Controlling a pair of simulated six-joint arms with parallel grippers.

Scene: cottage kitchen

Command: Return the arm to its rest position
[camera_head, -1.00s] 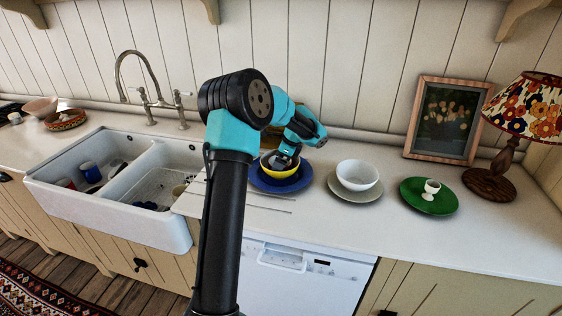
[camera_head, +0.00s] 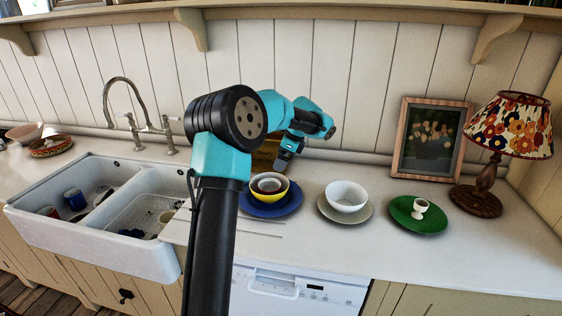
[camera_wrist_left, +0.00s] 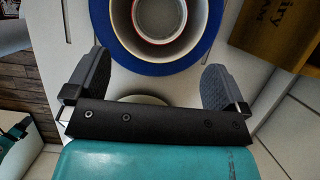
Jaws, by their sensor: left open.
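My left gripper (camera_head: 288,160) is raised above and slightly behind a stack of bowls. In the left wrist view its two fingers (camera_wrist_left: 157,62) are wide apart with nothing between them. The stack has a yellow bowl (camera_head: 282,190) with smaller bowls nested inside, on a blue plate (camera_head: 250,208). In the left wrist view the blue plate (camera_wrist_left: 128,63) and nested bowls lie beyond the fingers, apart from them. My left arm crosses the middle of the head view and hides part of the counter. My right gripper is not in view.
A white bowl (camera_head: 346,193) on a pale plate and a green plate (camera_head: 418,222) with an egg cup stand right of the stack. A brown box (camera_head: 262,157) stands behind it. A lamp (camera_head: 508,127) and framed picture (camera_head: 431,139) are further right. A double sink (camera_head: 100,245) is left.

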